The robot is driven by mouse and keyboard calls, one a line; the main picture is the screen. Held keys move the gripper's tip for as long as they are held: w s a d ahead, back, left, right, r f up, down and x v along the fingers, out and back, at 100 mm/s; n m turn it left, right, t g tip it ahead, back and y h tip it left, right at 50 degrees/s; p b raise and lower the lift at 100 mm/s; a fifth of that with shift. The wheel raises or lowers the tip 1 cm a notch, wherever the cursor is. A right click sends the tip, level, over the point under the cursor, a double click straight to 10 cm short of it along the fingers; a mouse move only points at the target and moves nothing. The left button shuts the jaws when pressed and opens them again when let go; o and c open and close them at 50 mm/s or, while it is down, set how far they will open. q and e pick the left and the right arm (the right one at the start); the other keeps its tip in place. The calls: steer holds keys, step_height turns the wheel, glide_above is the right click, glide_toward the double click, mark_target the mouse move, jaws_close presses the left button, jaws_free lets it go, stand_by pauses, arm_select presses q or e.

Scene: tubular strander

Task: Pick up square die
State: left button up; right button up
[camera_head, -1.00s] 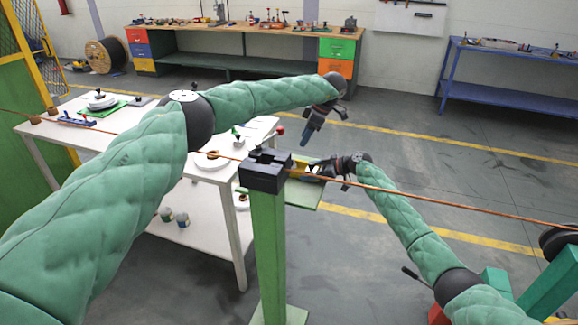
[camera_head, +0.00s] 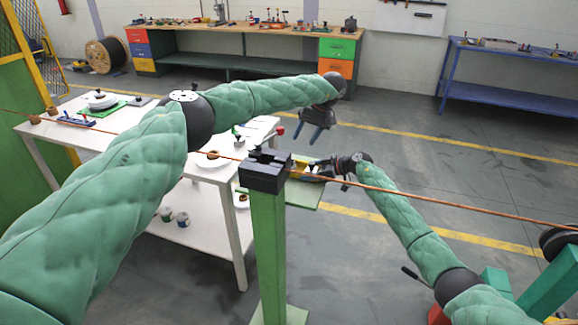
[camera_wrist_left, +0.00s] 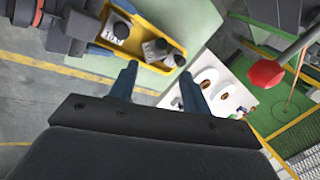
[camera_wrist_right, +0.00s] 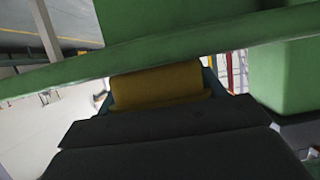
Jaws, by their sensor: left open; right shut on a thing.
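A yellow tray (camera_head: 299,166) sits beside the black-topped green post, over a green shelf. In the left wrist view the yellow tray (camera_wrist_left: 137,45) holds a few small grey and dark dies, including one with a pale marked face (camera_wrist_left: 121,30) and a grey one (camera_wrist_left: 155,48). I cannot tell which is square. My left gripper (camera_head: 311,141) is open and empty, above the tray; its two fingers (camera_wrist_left: 158,68) point toward the tray's edge. My right gripper (camera_head: 318,172) is shut on the yellow tray, whose wall (camera_wrist_right: 158,85) shows between its fingers.
The green post (camera_head: 268,240) with its black block (camera_head: 264,172) stands close beside the tray. A copper-coloured wire (camera_head: 430,203) runs across, close to both grippers. A white table (camera_head: 215,195) with reels is at left. A red ball knob (camera_wrist_left: 265,73) shows near my left gripper.

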arm_select(q)
steer(key=shift+m, duration=0.7)
steer(key=x, duration=1.2)
steer(key=shift+w, duration=0.1)
jaws_close()
